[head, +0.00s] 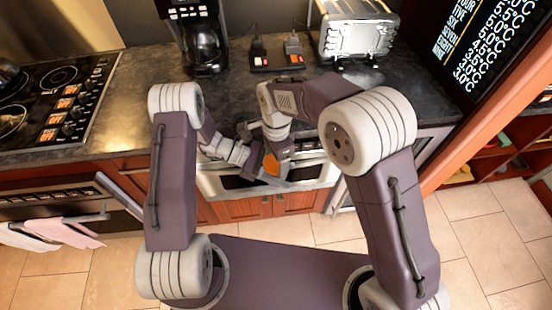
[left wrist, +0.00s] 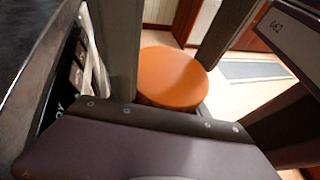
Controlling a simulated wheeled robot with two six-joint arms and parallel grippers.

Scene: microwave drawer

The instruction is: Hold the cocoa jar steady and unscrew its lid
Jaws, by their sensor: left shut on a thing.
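A round orange piece (left wrist: 172,78), which looks like the cocoa jar's lid or end, sits between the two fingers of my left gripper (left wrist: 172,50) in the left wrist view. In the head view the orange piece (head: 271,164) shows between the two grippers, in front of the counter's edge. My left gripper (head: 256,160) is shut on the jar and holds it off the counter. My right gripper (head: 278,150) is close beside it, from above and right; its fingers are hidden or too small to read. The rest of the jar is hidden by the grippers.
A dark countertop (head: 120,115) runs behind the arms. A coffee maker (head: 203,45), a small dark item with orange parts (head: 275,58) and a silver toaster (head: 358,38) stand on it. An oven or drawer front (head: 225,185) lies just below the grippers. The stove (head: 55,100) is at left.

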